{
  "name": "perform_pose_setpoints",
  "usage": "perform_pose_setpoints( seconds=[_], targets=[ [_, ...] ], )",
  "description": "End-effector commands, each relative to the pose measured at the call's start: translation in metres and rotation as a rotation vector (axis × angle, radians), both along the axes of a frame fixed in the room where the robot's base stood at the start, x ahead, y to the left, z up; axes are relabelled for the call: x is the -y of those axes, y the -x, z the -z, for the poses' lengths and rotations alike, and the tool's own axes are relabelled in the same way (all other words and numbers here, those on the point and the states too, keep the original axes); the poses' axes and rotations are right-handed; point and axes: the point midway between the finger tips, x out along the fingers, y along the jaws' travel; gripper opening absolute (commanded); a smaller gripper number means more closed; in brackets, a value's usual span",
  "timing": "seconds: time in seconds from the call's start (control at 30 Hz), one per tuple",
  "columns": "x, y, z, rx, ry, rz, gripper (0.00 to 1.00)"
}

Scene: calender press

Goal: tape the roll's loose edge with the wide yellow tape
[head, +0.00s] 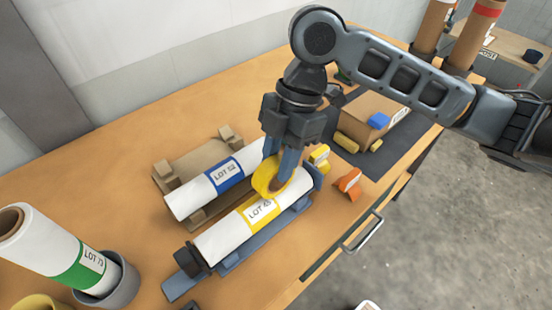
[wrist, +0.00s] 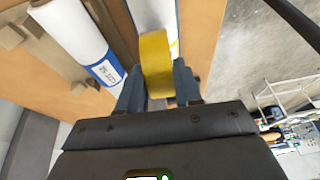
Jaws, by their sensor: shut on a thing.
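My gripper (head: 281,165) is shut on a wide yellow tape roll (head: 264,178). The tape also shows between the fingers in the wrist view (wrist: 156,62). It is held at the white roll with the yellow band, labelled LOT 45 or similar (head: 228,237), which lies in a blue-grey cradle (head: 247,248). The tape overlaps the roll's upper right part in the head view; I cannot tell whether it touches. The roll's loose edge cannot be made out.
A white roll with a blue band (head: 196,197) lies on a wooden cradle (head: 195,162) alongside. A green-banded roll (head: 47,248) leans in a grey pot (head: 121,285) at lower left. Orange (head: 349,184) and yellow (head: 319,157) items and a cardboard box (head: 371,118) stand right of the gripper.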

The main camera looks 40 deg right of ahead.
Motion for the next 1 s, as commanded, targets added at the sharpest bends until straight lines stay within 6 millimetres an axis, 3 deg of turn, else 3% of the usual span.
perform_pose_setpoints(
  seconds=[1.0],
  targets=[
    [0.015,0.001,0.002,-0.001,0.000,0.000,0.10]
  ],
)
